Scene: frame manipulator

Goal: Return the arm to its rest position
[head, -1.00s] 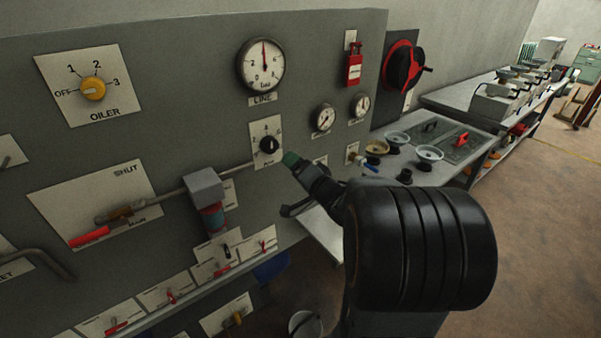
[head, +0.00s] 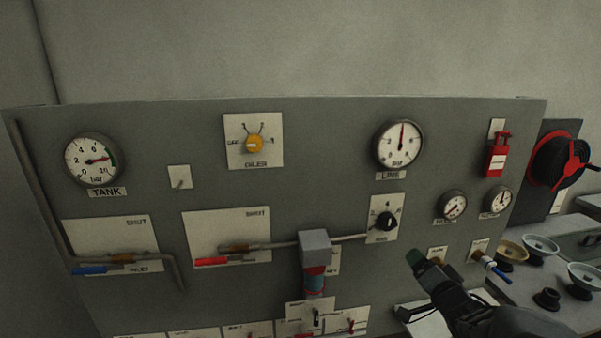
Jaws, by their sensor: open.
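My gripper (head: 410,286) is at the lower right, in front of the grey panel (head: 340,190). Its dark fingers stand apart, and the upper one has a dark green end. I see nothing between them. The gripper is below and right of a black knob (head: 386,222) on a white plate and looks apart from it. My arm runs off the bottom edge at the right, and most of it is out of view.
The panel carries a tank gauge (head: 92,160), a line gauge (head: 398,145), a yellow oiler selector (head: 254,143), a blue lever (head: 90,270) and a red lever (head: 212,261). A bench with bowls (head: 540,248) and a red-and-black reel (head: 560,160) stand at the right.

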